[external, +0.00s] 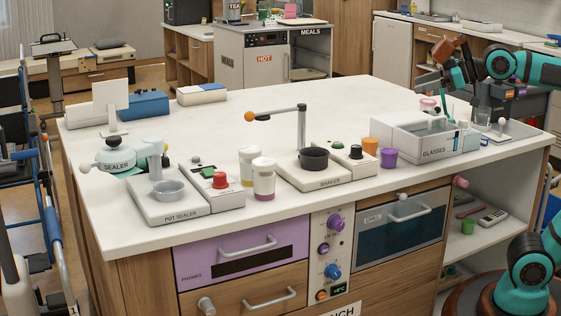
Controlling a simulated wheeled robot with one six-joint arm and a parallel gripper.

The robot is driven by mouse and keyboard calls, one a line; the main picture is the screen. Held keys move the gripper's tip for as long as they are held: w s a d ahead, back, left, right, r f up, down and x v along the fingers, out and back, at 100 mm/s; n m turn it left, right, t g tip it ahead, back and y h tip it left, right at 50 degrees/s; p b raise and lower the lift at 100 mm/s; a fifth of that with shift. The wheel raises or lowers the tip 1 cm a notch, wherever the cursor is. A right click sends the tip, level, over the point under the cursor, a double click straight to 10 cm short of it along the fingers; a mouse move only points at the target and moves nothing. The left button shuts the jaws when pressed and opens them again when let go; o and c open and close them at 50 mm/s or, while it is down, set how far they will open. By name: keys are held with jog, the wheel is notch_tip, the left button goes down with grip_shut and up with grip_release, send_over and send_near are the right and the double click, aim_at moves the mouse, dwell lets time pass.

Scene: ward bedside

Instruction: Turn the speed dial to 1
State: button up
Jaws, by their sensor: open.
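The shaker (322,180) stands on the white counter, with a dark round cup on it and a tall post with an orange ball. At its right end is a small control block with a green button and a black knob (356,152). This may be the speed dial, but no speed label or numbers can be read. My gripper (457,80) is open above the right end of the counter, behind the glasses box, far from all the dials.
The glasses box (434,155), orange cup (370,147) and purple cup (389,158) stand between my gripper and the shaker. Two lidded jars (263,180) and the pot sealer (170,205) are left of the shaker. The counter's back middle is clear.

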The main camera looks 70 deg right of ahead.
aim_at(356, 146)
jog(key=w+n+g, duration=0.5)
jog(key=w+g, duration=0.8)
jog(key=w, duration=0.4)
jog(key=shift+g, duration=0.3)
notch_tip(356, 146, down, 18)
jog(key=shift+w+a+r, duration=0.1)
jog(key=shift+w+a, duration=0.05)
jog(key=c, duration=1)
jog(key=shift+m, duration=0.3)
